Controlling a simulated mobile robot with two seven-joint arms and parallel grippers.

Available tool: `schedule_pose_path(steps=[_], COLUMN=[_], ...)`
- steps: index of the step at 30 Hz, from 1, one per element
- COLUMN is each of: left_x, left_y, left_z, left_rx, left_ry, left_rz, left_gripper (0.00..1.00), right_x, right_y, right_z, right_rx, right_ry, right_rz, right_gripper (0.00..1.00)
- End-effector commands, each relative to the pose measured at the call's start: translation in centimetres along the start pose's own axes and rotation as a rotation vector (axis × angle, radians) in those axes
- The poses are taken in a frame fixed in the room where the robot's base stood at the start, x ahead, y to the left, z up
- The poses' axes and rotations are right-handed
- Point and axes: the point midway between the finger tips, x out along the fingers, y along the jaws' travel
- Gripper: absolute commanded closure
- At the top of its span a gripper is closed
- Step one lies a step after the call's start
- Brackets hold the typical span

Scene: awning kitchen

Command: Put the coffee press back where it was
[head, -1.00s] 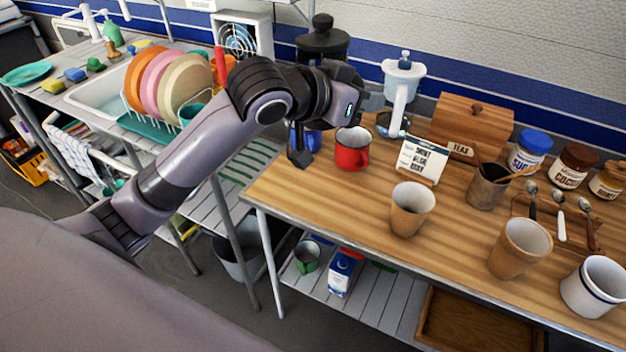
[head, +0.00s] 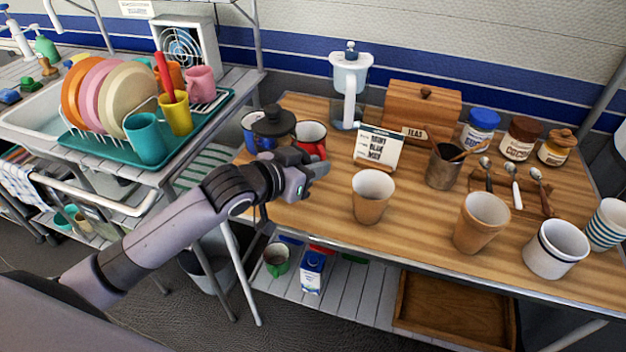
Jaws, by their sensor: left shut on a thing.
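The coffee press (head: 274,122) shows as a black lid with a round knob, upright behind my left wrist near the left end of the wooden counter (head: 420,215). My left gripper (head: 312,172) is shut on it. Most of its body is hidden by the gripper and forearm, so I cannot tell whether its base touches the counter. A blue mug (head: 249,124) is just left of the lid, and a red mug (head: 312,137) is just right of it, partly covered by the gripper. My right gripper is not in view.
A tan cup (head: 371,196) stands to the right of my gripper. Behind are a sign card (head: 378,147), a white-topped dispenser (head: 350,75) and a wooden tea box (head: 418,112). A dish rack (head: 80,149) with plates stands left, across a gap.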

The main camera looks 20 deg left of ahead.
Motion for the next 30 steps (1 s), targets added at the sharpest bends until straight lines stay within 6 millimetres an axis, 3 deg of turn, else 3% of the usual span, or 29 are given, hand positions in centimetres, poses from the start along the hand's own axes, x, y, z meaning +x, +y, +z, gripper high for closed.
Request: schedule_pose_path(steps=[6,19,20,21,22,30], left_x=[1.1,1.4,1.4,1.4,1.4,1.4], left_y=[-0.1,-0.1,-0.1,-0.1,-0.1,-0.1], left_z=[2.8,3.3,3.5,3.5,3.5,3.4], left_rx=[0.001,0.002,-0.001,0.000,-0.001,-0.001], left_ry=[0.001,0.001,-0.004,-0.004,-0.004,-0.003], left_rz=[0.000,0.000,0.000,0.000,0.000,0.000], left_gripper=[1.00,1.00,0.76,0.63,0.57,0.57], right_x=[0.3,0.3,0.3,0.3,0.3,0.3], right_y=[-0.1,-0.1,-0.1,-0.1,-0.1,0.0], right_z=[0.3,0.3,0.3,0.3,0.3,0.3], right_rx=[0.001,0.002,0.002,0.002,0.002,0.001], right_ry=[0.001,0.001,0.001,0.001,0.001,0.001], right_rz=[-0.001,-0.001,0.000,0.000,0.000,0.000], right_gripper=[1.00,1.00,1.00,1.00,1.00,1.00])
